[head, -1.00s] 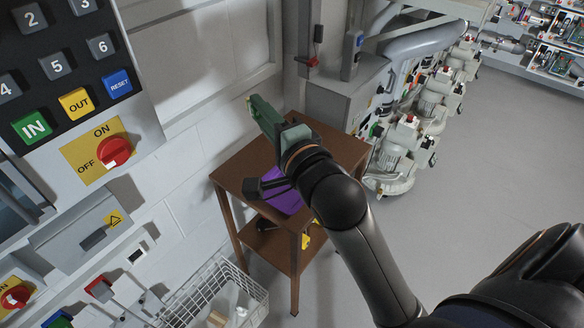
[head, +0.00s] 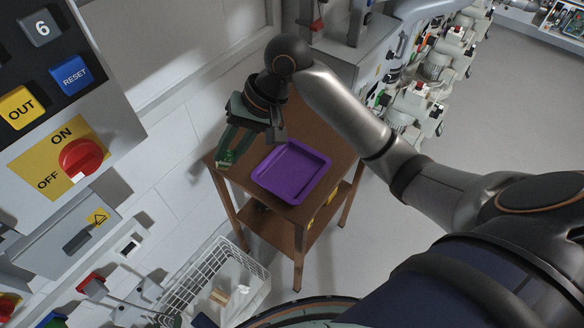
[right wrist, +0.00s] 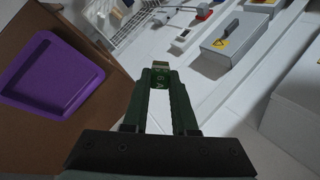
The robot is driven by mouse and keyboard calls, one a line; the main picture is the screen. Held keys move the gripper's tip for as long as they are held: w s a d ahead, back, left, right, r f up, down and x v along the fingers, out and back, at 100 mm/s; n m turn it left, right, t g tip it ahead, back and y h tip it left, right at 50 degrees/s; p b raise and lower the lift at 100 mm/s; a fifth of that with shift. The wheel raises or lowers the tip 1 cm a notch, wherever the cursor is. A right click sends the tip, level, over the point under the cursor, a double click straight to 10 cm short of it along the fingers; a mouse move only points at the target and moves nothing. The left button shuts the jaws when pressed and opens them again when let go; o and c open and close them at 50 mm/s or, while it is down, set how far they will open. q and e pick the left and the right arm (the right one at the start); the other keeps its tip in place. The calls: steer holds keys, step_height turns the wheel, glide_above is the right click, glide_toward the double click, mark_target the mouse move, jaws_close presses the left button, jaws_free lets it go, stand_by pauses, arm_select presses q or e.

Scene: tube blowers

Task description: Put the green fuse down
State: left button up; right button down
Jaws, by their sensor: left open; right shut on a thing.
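My right gripper (head: 243,135) is shut on the green fuse (head: 224,159), off the left edge of the purple tray (head: 292,172) in the head view. The fuse shows between the fingertips in the right wrist view (right wrist: 160,76), with light lettering on it; the fingers cover part of it. The purple tray lies empty on a brown table (head: 318,120). In the right wrist view the tray (right wrist: 50,75) is to the left of the gripper and apart from it. The fuse appears held above or just past the table's left edge; its height is unclear. My left gripper is not in view.
A wall panel with buttons and a red switch (head: 80,157) stands on the left. A white wire basket (head: 225,270) with small items is below the table's left front. Grey machines (head: 415,110) stand behind. The tabletop around the tray looks clear.

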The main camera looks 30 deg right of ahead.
steer(key=s+d+f+n+g+h, duration=0.1)
steer(key=s+d+f+n+h, duration=0.15)
steer(key=s+d+n, duration=0.2)
steer(key=s+d+f+n+g+h, duration=0.1)
steer(key=s+d+f+n+h, duration=0.1)
steer(key=s+d+n+h, duration=0.3)
steer(key=m+y+b, duration=0.1)
steer(key=y+b, duration=0.1)
glide_above(300, 164)
steer(key=shift+h, duration=0.25)
step_height(300, 164, down, 10)
steer(key=shift+s+a+r, duration=0.1)
steer(key=shift+a, duration=0.05)
steer(key=shift+f, duration=0.3)
step_height(300, 164, down, 3)
steer(key=shift+r, duration=0.1)
steer(key=c, duration=0.7)
jaws_free()
